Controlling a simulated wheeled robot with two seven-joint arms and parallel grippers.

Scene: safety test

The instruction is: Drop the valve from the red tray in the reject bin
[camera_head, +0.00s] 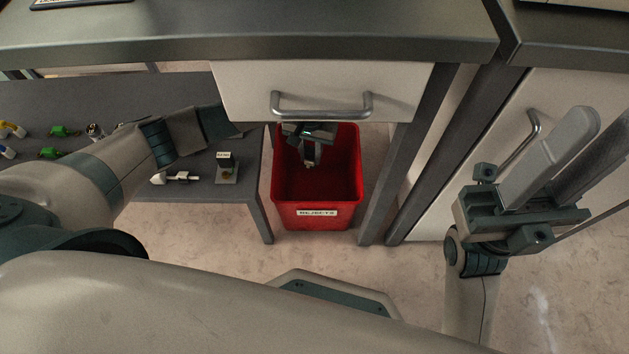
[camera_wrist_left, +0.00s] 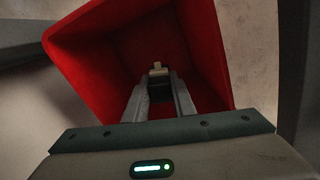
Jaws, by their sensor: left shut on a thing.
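The red reject bin (camera_head: 317,218), labelled "REJECTS", stands on the floor below the drawer. It also shows in the left wrist view (camera_wrist_left: 90,65). My left gripper (camera_head: 309,160) points down over the bin's opening. It is shut on a small pale piece, seemingly the valve (camera_wrist_left: 157,70), whose end shows between the fingers in the left wrist view. The rest of the piece is hidden by the fingers. My right gripper (camera_head: 573,165) is at the right, its two long fingers apart and empty. I see no red tray.
A white drawer with a metal handle (camera_head: 321,110) overhangs the back of the bin. A grey low table (camera_head: 215,190) at left bears several small coloured fittings and a small labelled stand (camera_head: 227,170). A grey table leg (camera_head: 382,205) stands close right of the bin.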

